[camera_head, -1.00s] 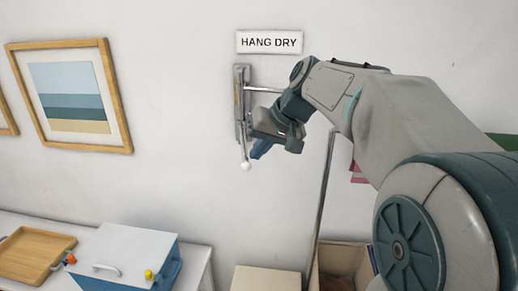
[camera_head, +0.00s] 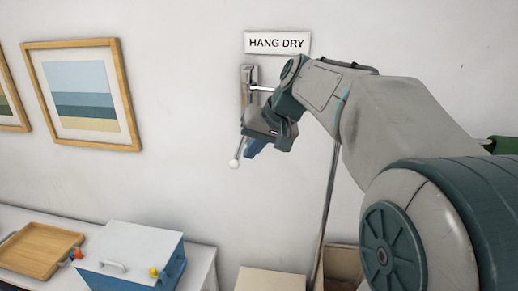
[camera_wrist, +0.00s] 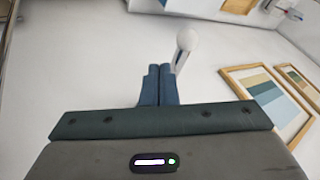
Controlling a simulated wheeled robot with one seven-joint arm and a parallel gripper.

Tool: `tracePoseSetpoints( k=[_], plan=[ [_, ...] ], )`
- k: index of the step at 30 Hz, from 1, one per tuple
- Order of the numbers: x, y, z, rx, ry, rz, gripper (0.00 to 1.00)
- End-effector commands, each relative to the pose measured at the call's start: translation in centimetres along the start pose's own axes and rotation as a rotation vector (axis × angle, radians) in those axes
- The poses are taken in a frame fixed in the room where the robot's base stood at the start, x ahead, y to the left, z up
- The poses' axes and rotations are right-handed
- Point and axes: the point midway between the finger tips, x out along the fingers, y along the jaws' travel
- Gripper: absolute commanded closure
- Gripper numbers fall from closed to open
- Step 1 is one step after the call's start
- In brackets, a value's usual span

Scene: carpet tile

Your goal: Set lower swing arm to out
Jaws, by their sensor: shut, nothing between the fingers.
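The wall rack's grey metal bracket (camera_head: 250,85) is on the wall under the HANG DRY sign. The lower swing arm is a thin rod with a white ball end (camera_head: 234,163), slanting down and left from under the bracket. Most of its rod is hidden behind my gripper. My gripper (camera_head: 253,149) is shut and empty, its blue fingers just right of the rod in the head view. In the wrist view the shut fingers (camera_wrist: 160,70) are close beside the white ball end (camera_wrist: 187,40); I cannot tell whether they touch the rod. An upper rod (camera_head: 262,89) runs right from the bracket, partly behind my arm.
A framed striped picture (camera_head: 84,96) hangs on the wall to the left. Below are a wooden tray (camera_head: 38,250) and a white-lidded blue box (camera_head: 130,250) on a white surface. A tall pole (camera_head: 326,215) stands right of my gripper.

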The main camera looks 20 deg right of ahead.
Motion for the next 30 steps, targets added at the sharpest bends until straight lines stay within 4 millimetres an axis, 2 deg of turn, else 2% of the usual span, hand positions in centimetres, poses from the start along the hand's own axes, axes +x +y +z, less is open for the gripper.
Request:
tracePoseSetpoints(
  k=[6,12,18,24,30],
  plan=[
    [-2.3,2.9,-0.2,0.004,0.002,0.001,1.00],
    [-7.0,2.2,0.2,-0.004,0.004,-0.002,1.00],
    [-10.4,1.9,0.4,-0.004,0.001,-0.001,1.00],
    [-11.8,1.8,0.5,-0.003,-0.002,-0.002,1.00],
    [-11.3,1.9,1.2,0.001,-0.009,0.005,1.00]
  ],
)
